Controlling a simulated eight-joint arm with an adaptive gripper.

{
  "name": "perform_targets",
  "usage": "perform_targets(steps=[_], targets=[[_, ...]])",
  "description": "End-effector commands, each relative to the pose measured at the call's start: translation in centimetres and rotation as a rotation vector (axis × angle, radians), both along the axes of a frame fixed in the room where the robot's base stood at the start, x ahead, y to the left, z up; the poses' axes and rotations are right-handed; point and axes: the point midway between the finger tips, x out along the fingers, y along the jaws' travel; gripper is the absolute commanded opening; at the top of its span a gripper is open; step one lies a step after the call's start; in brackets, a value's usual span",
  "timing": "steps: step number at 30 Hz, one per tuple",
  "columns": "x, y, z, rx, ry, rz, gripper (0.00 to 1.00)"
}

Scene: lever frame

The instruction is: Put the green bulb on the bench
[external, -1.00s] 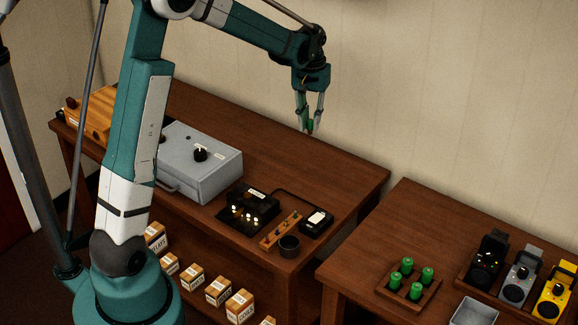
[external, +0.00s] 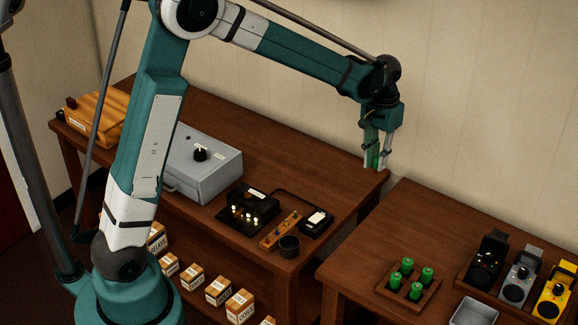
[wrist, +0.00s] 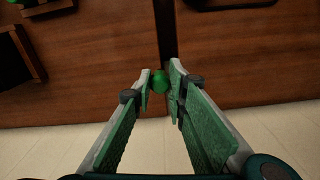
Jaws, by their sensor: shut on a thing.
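My gripper (external: 375,164) is above the far right corner of the left bench (external: 345,190), close to the gap between the two benches. It is shut on a small green bulb (external: 376,161), held between the fingertips. The green bulb also shows in the wrist view (wrist: 160,80), at the fingertips and in front of the dark gap between the two wooden tops. It is held clear of the wood. The gripper fingers partly hide the bulb in the external view.
The right bench (external: 420,215) holds a wooden rack (external: 385,290) with several green cylinders, a grey tray (external: 473,312) and several devices.

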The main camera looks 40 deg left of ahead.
Motion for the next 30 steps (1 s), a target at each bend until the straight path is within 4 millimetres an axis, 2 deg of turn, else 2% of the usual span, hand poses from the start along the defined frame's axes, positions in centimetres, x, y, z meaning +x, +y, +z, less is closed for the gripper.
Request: perform_targets(steps=[1,3,11,15,21,30], targets=[[-0.5,-1.3,0.0,0.0,0.0,-0.021,0.07],[-1.0,-2.7,0.0,0.0,0.0,-0.044,0.07],[-2.6,-6.5,0.0,0.0,0.0,-0.109,0.07],[-2.4,-6.3,-2.3,0.0,0.0,-0.105,0.07],[-2.5,-6.2,-4.6,0.0,0.0,-0.105,0.07],[-2.5,-6.2,-5.3,0.0,0.0,-0.104,0.07]])
